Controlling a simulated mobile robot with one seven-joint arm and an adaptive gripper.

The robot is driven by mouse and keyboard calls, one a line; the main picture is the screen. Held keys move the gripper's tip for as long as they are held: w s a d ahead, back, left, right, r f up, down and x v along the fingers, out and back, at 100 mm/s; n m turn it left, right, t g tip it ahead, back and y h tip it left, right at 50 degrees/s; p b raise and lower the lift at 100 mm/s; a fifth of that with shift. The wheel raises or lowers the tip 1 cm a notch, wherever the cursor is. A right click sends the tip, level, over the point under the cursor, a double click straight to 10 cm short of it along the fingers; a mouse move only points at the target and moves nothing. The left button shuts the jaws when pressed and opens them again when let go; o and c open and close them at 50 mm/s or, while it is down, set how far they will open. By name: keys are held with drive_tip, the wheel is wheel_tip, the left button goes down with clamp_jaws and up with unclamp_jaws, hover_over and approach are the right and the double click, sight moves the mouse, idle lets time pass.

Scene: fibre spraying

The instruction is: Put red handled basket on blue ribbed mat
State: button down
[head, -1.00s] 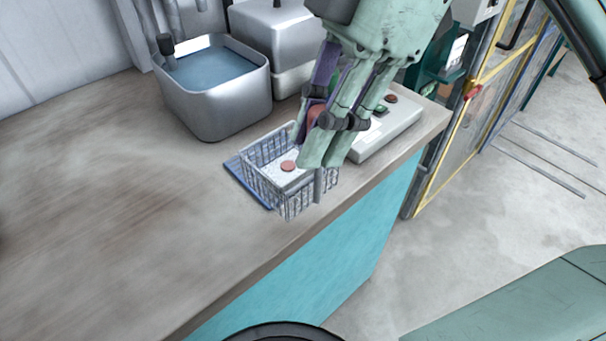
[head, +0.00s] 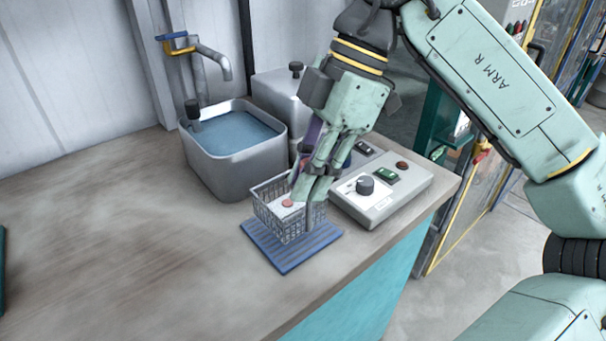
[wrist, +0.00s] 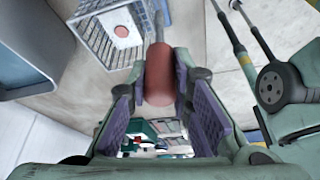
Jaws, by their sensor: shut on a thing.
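The basket (head: 270,213) is a grey wire mesh box with a white inside and a red round spot. It is over the rear part of the blue ribbed mat (head: 285,261), whose front part shows bare. I cannot tell whether it touches the mat or hangs just above. My gripper (head: 308,190) is above the basket's right side, shut on its red handle. In the wrist view, the red handle (wrist: 160,80) sits between the fingers and the basket (wrist: 90,42) lies beyond. The fingers hide most of the handle in the head view.
A grey control box (head: 392,200) with a knob and buttons stands close right of the basket. A metal sink (head: 240,168) with blue water is behind. The wooden counter (head: 130,240) is clear to the left. Its front edge is close to the mat.

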drive_tip(key=shift+w+a+f+p, duration=0.15)
drive_tip(key=shift+w+f+p, duration=0.3)
drive_tip(key=shift+f, duration=0.5)
drive_tip(key=shift+w+a+f+p, duration=0.1)
drive_tip(key=shift+w+f+p, duration=0.1)
drive_tip(key=shift+w+f, duration=0.55)
drive_tip(key=shift+s+f, duration=0.15)
drive_tip(key=shift+f, duration=0.05)
drive_tip(key=shift+f, duration=0.15)
drive_tip(key=c, duration=1.4)
unclamp_jaws()
drive_tip(key=shift+c, duration=0.2)
drive_tip(key=v, duration=1.2)
drive_tip(key=shift+r+b, duration=0.2)
drive_tip(key=shift+b, duration=0.15)
